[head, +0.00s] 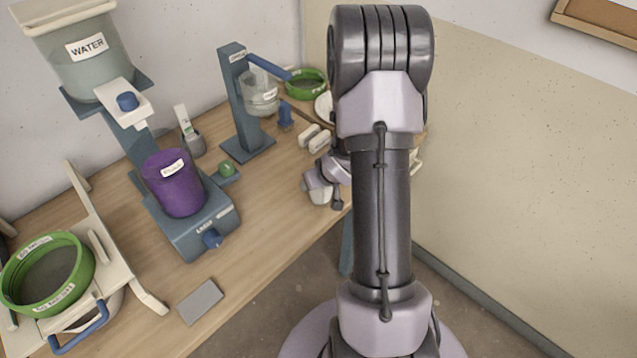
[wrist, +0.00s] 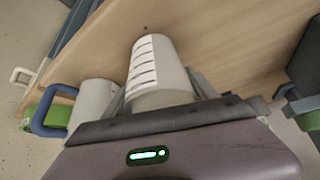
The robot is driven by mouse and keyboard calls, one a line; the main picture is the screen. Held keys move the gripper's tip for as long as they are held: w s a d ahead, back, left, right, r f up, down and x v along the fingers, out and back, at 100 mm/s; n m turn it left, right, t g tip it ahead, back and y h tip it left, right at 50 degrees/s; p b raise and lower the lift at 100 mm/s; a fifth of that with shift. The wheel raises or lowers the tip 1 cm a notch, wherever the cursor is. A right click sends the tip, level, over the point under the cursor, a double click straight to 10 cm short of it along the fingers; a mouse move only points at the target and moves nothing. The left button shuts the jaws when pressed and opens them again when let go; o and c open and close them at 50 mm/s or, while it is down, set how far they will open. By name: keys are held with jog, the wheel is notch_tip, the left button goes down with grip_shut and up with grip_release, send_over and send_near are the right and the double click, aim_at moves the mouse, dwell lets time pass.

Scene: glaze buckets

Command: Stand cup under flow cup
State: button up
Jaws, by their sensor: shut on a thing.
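My gripper (wrist: 162,98) is shut on a pale cup (wrist: 155,62) with dark measuring lines on its side. In the wrist view the cup stands out between the two fingers, with wooden tabletop beyond it. In the head view my arm hides the fingers and the held cup. The flow cup (head: 261,97) is a translucent cup on a blue-grey stand (head: 238,105) with a flat base on the bench. A blue lever reaches right from the stand's top. The space below the flow cup looks clear of any cup.
A purple bucket (head: 174,188) stands under a water tank (head: 85,55) at left. A green-rimmed sieve (head: 45,275) is at the front left. Small pale blocks (head: 314,138) and a small blue item (head: 285,115) lie near the stand. A blue-handled mug (wrist: 93,102) is beside my gripper.

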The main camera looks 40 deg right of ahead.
jog(key=shift+f, duration=0.15)
jog(key=o, duration=1.3)
jog(key=shift+f+b, duration=0.1)
jog(key=shift+b, duration=0.2)
